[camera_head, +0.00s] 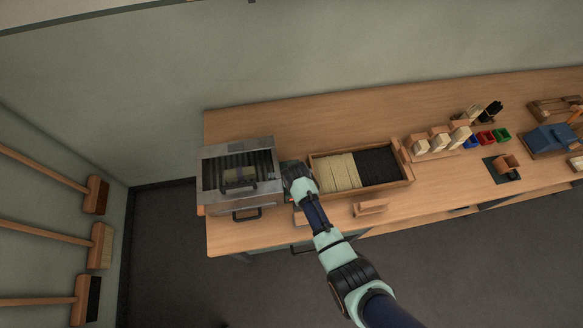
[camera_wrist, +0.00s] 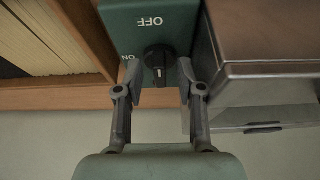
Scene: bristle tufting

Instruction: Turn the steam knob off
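The steam knob (camera_wrist: 157,56) is black with a white pointer mark. It sits on a green control box (camera_wrist: 180,20) marked OFF and ON, both upside down in the wrist view. The pointer mark faces down in that view, away from OFF; I cannot tell its exact setting. My gripper (camera_wrist: 159,76) is open, with one finger on each side of the knob and gaps to both. In the head view my gripper (camera_head: 295,172) is at the right side of the metal steamer (camera_head: 212,154) and hides the knob.
The steamer's metal wall (camera_wrist: 265,85) is close to the right finger. A wooden tray (camera_head: 404,172) of pale and black bristles lies right of my gripper. Wooden brush blocks (camera_head: 438,141) and small coloured bins (camera_head: 486,138) are farther right. The bench (camera_head: 300,114) is clear behind.

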